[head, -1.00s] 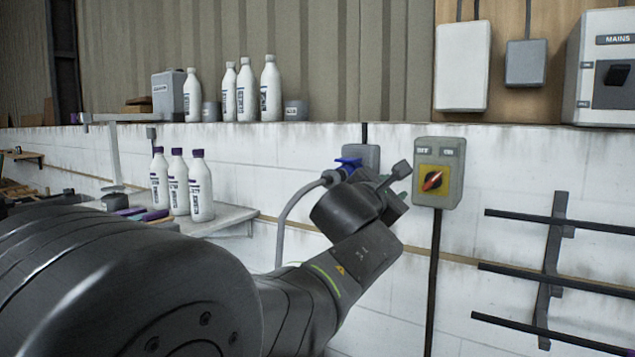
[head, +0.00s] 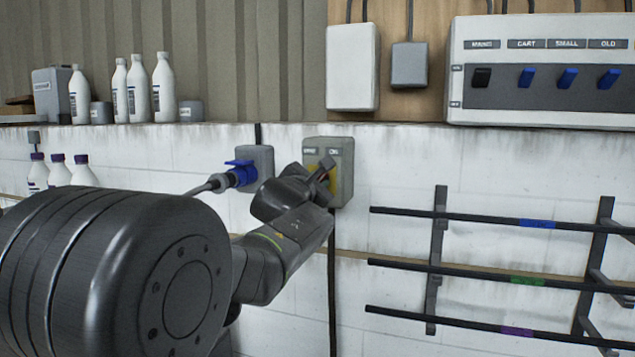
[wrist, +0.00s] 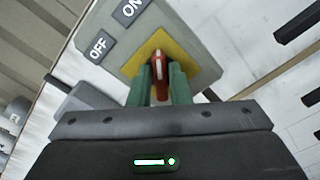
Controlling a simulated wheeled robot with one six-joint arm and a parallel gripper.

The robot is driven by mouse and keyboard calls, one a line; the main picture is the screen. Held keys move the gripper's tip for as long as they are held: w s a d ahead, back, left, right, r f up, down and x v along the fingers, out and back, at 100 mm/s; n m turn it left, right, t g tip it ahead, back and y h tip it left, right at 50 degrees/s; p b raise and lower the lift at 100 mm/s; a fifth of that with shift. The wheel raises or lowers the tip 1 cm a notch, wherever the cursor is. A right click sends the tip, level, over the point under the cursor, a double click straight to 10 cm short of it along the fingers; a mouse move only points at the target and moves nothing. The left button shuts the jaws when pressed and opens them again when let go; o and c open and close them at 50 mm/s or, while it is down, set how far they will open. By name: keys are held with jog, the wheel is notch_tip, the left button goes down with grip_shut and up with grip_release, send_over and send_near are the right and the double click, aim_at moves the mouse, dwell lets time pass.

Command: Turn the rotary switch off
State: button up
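The rotary switch is a grey box (head: 345,180) on the white wall, with a yellow plate and two labels above it. In the wrist view its plate (wrist: 204,66) shows tilted, with OFF and ON labels. Its red knob (wrist: 159,68) points toward the ON side. My gripper (wrist: 159,76) has its green fingers on either side of the knob, close against it with little gap, and appears shut on it. In the head view my gripper (head: 324,174) covers much of the plate and hides the knob.
A blue plug in a grey socket (head: 256,163) sits just left of the switch. Black rack bars (head: 480,216) stick out at the right. White bottles (head: 163,88) stand on the ledge.

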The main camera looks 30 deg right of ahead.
grip_shut()
jog(key=shift+n, duration=0.3)
jog(key=shift+w+a+n+b, duration=0.15)
jog(key=shift+n+b, duration=0.15)
jog(key=shift+n, duration=2.2)
jog(key=shift+w+n+b, duration=0.1)
jog(key=shift+n+b, duration=0.15)
jog(key=shift+n, duration=2.25)
jog(key=shift+w+a+n+b, duration=0.15)
jog(key=shift+n+b, duration=0.15)
jog(key=shift+n, duration=2.5)
jog(key=shift+o, duration=2.3)
grip_release()
